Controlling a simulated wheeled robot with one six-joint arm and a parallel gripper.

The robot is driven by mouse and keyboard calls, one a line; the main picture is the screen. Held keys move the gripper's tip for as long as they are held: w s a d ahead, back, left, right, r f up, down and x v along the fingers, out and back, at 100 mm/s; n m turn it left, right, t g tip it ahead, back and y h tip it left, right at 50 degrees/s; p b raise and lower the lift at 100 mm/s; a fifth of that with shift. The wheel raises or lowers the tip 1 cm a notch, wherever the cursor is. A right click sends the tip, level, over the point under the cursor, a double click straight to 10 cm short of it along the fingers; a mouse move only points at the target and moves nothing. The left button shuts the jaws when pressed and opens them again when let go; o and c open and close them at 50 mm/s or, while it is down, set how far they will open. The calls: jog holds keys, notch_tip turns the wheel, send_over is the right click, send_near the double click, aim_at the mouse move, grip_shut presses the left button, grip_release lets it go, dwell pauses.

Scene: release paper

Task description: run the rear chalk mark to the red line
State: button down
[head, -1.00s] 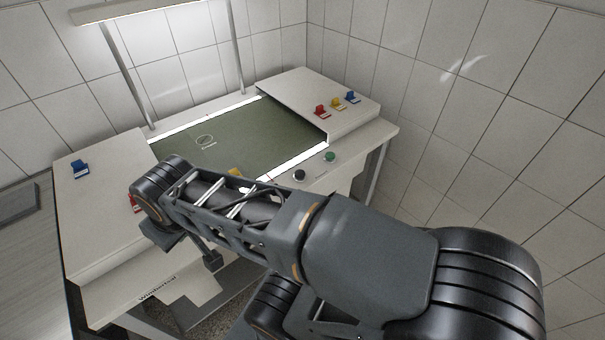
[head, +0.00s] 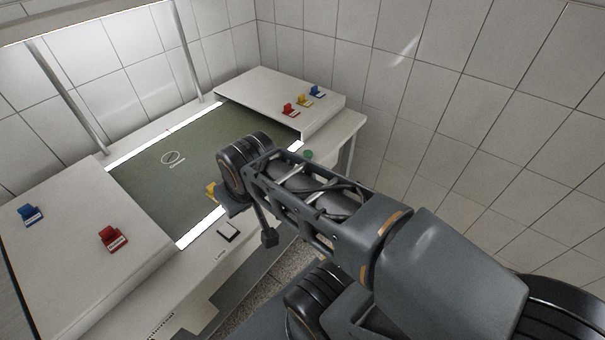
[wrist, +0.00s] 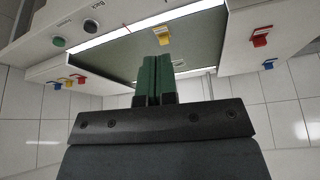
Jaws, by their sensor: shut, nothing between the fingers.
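The green bed (head: 150,185) lies between two raised white blocks. A white ring mark with small writing (head: 172,158) is on it; I cannot tell whether this is the rear chalk mark. In the wrist view a short thin red line (wrist: 125,26) shows at the bed's lit edge strip. My gripper (wrist: 157,60) is shut and empty, with green fingers over the bed (wrist: 115,55). A yellow lever (wrist: 162,34) shows just beyond the fingertips, and also beside my wrist in the head view (head: 211,192). In the head view my gripper is hidden behind my wrist.
A green button (wrist: 58,42) and a dark button (wrist: 92,25) sit on the front panel. A dark-edged white switch (head: 228,231) is at the front. The right block (head: 255,90) carries red, yellow and blue levers; the left carries a red (head: 112,238) and a blue (head: 30,215).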

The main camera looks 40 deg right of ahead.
jog(key=shift+w, duration=0.1)
jog(key=w+d+f+m+y+p, duration=0.2)
jog(key=w+d+m, duration=0.1)
jog(key=w+m, duration=0.25)
jog(key=w+d+f+m+y+p, duration=0.1)
jog(key=w+d+m+y, duration=0.1)
jog(key=w+d+m, duration=0.4)
jog(key=w+d+f+m+t+p, duration=0.1)
jog(key=w+d+f+m+t, duration=0.1)
jog(key=d, duration=0.5)
jog(key=w+d+f+m+t+p, duration=0.1)
jog(key=w+d+f+m, duration=0.3)
jog(key=m, duration=0.5)
notch_tip(320, 180, down, 3)
jog(key=d+t, duration=0.1)
jog(key=d, duration=0.1)
jog(key=shift+d+h, duration=0.3)
jog(key=shift+d, duration=0.1)
jog(key=shift+f, duration=0.1)
